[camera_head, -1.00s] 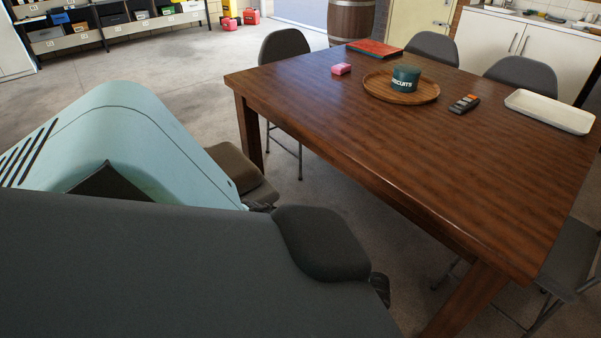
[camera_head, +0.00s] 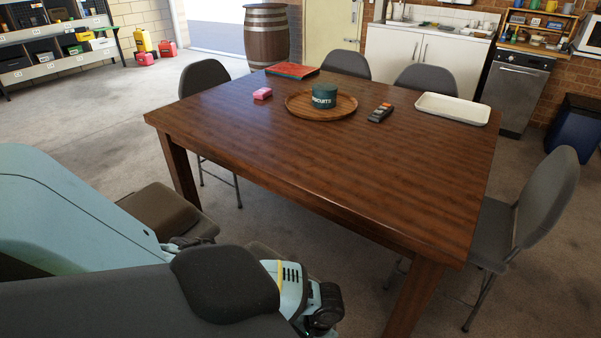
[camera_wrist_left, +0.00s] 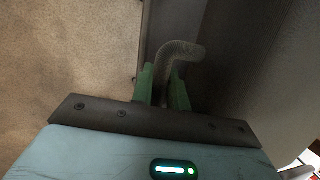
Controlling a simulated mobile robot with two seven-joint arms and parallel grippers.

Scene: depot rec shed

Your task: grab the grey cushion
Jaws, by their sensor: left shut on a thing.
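In the left wrist view my left gripper (camera_wrist_left: 162,76) has its green fingers shut on a bent, ribbed grey piece, which I take to be part of the grey cushion (camera_wrist_left: 184,48). The piece rises between the fingers and curves to the right. Dark grey surfaces lie right behind it, and I cannot tell where the cushion's outline ends. Its full shape is not clear in any view. The left gripper is not visible in the head view. My right gripper is not visible in either view.
A brown wooden table (camera_head: 400,185) stands ahead, holding a round tray (camera_head: 346,108) with a green biscuit tin (camera_head: 324,95), a white tray (camera_head: 453,108) and small things. Grey chairs (camera_head: 548,195) surround it. Open concrete floor (camera_head: 95,120) lies at the left.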

